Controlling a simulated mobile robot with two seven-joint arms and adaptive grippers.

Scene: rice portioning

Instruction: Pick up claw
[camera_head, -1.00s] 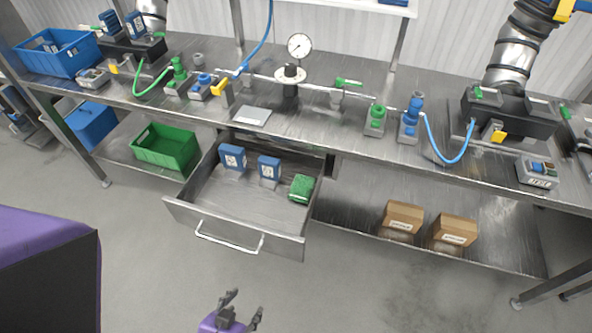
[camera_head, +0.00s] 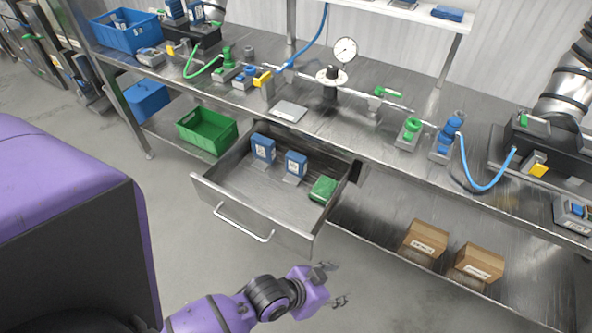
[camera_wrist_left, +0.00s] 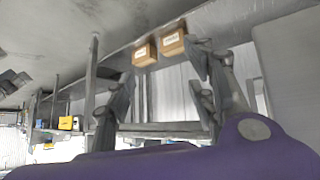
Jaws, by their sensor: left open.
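I see nothing that I can clearly tell is a claw. My left gripper (camera_head: 336,284) is open and empty in the head view, above the floor in front of the bench. It is below and to the right of the open drawer (camera_head: 240,212). In the left wrist view its spread fingers (camera_wrist_left: 162,68) have nothing between them. The drawer holds two blue boxes (camera_head: 263,149) (camera_head: 296,163) and a green block (camera_head: 322,189). My right gripper is out of view.
Two cardboard boxes (camera_head: 425,243) (camera_head: 477,266) stand on the lower shelf, and also show in the wrist view (camera_wrist_left: 145,53) (camera_wrist_left: 172,43). A green crate (camera_head: 207,131) is left of the drawer. The metal bench (camera_head: 350,125) carries a gauge (camera_head: 345,50) and fittings. Floor around my gripper is clear.

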